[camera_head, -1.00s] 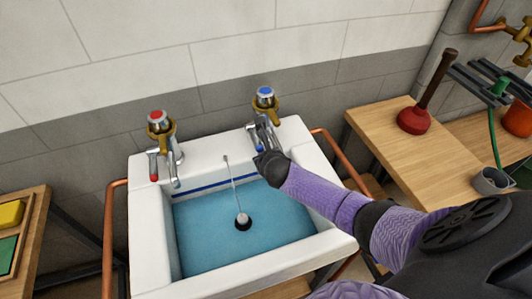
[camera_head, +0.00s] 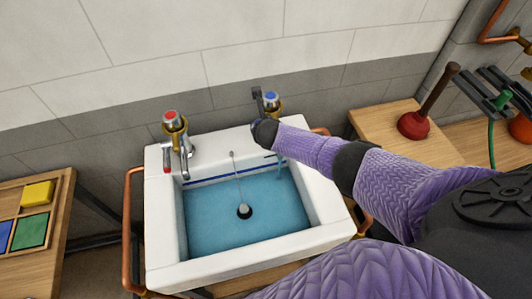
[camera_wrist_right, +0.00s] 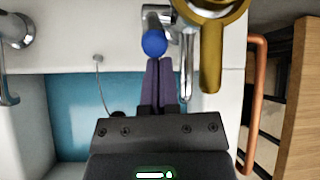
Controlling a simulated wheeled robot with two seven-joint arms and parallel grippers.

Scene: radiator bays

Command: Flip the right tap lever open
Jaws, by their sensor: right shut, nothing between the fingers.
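My left gripper is out of view.
The left tap (camera_head: 174,125), with a red cap, stands at the back left. Blue water and a chained plug (camera_head: 244,211) are in the basin. A copper pipe (camera_head: 128,225) runs at the left. A red plunger (camera_head: 413,124) stands on the right bench.

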